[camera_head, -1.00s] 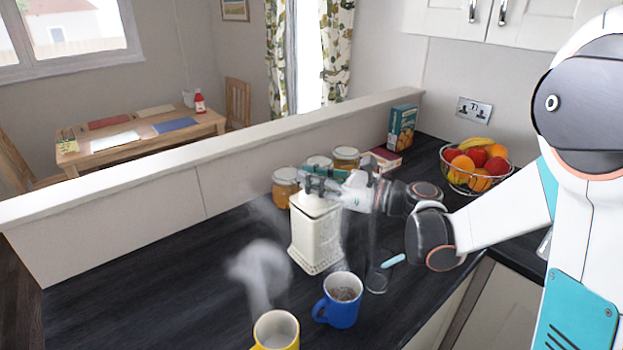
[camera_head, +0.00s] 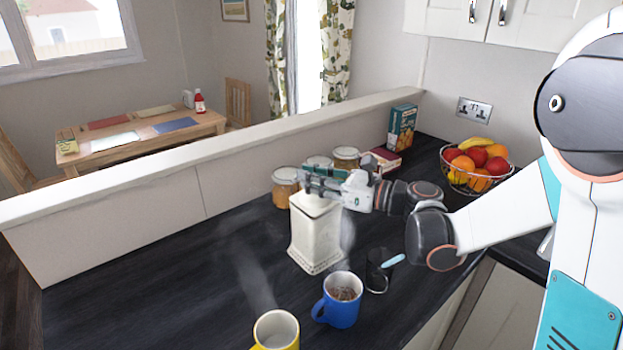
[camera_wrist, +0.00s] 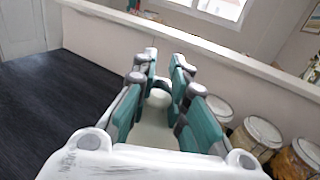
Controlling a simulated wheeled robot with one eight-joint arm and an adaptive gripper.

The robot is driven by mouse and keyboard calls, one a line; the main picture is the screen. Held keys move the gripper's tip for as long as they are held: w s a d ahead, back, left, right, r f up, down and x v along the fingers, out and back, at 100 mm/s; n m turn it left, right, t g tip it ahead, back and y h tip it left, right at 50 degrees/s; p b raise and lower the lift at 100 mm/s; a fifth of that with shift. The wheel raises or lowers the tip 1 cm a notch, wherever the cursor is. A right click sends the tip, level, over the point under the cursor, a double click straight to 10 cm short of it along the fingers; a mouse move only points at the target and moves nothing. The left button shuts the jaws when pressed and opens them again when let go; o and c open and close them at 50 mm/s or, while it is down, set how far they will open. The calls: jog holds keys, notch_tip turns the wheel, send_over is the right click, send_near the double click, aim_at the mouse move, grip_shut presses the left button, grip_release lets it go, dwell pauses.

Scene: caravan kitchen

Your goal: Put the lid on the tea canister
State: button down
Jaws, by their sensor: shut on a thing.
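The tea canister (camera_head: 316,242) is a cream, square-sided tin standing upright on the dark worktop in the head view. Its cream lid (camera_head: 313,204) shows at its top, below my fingers. My gripper (camera_head: 320,183) is above the canister, reaching in from the right, and is shut on the lid's knob. In the wrist view my teal-padded gripper (camera_wrist: 160,80) has the rounded knob (camera_wrist: 158,98) between its fingers, with the cream lid top (camera_wrist: 155,132) below. The fingers partly hide the lid; I cannot tell whether it is fully seated.
Jars (camera_head: 285,186) stand close behind the canister. A blue mug (camera_head: 341,310), a yellow mug (camera_head: 276,332) and a dark cup (camera_head: 377,277) with a light-blue-handled utensil are in front. A fruit basket (camera_head: 474,168) is at right. The worktop's left is clear.

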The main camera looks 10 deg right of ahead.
jog(key=shift+f+b, duration=0.45)
jog(key=shift+f, duration=0.1)
jog(key=c, duration=1.8)
grip_release()
jog(key=shift+o, duration=0.2)
jog(key=shift+d, duration=0.1)
jog(key=v, duration=1.1)
